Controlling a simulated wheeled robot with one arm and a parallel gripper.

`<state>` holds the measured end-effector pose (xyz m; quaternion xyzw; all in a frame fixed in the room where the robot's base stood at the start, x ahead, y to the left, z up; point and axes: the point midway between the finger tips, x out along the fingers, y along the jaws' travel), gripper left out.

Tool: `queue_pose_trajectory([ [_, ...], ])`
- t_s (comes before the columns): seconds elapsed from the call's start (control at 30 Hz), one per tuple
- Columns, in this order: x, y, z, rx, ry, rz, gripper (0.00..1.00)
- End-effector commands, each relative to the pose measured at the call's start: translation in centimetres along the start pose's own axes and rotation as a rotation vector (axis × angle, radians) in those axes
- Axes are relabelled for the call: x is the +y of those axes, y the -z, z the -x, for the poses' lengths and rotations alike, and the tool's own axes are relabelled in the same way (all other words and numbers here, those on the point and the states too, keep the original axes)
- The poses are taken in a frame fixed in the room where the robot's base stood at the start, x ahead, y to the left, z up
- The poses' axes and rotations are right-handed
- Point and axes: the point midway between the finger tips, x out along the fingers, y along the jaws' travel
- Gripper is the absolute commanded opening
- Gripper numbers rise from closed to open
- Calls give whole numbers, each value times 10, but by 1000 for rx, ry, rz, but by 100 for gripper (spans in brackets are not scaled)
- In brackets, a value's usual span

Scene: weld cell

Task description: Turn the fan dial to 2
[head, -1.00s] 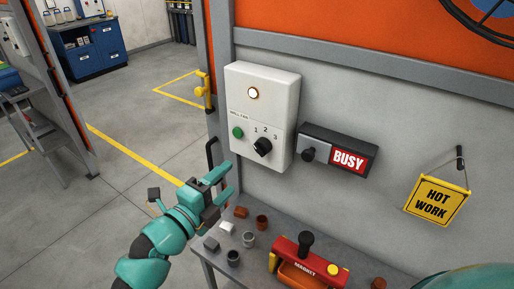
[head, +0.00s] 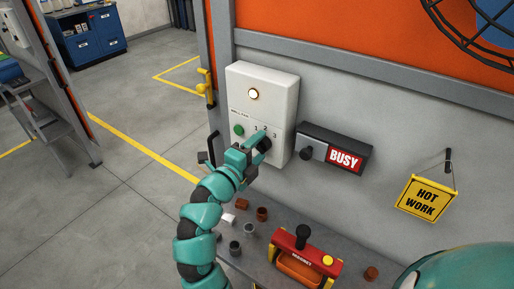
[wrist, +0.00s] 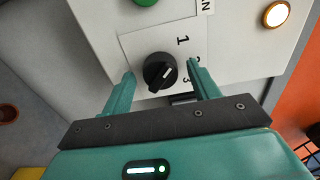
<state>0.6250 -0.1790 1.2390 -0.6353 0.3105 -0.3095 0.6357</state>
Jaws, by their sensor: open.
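The black fan dial (wrist: 158,72) sits on a white control box (head: 262,85) on the wall, below a lit lamp (head: 253,94) and beside a green button (head: 239,130). The numbers 1, 2, 3 are printed around it. My gripper (wrist: 160,70) is open, with one finger on each side of the dial. I cannot tell whether they touch it. In the head view my gripper (head: 246,150) partly covers the dial.
A BUSY sign box (head: 335,150) with a black knob is right of the control box. A bench below holds a red MAGNET tool (head: 305,262) and several small cups and blocks. A yellow HOT WORK sign (head: 426,198) hangs at right. Floor at left is clear.

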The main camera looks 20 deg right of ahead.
Motion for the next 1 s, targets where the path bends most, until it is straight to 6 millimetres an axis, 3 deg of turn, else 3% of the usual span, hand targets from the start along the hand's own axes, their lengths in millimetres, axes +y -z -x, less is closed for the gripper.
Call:
queue_pose_trajectory([
  [0.13,0,0,0,0,0,0,56],
  [0.33,0,0,0,0,1,0,17],
  [0.37,0,0,0,0,0,0,16],
  [0.67,3,0,0,1,-1,-40,16],
  [1.0,8,0,0,-1,1,-263,16],
])
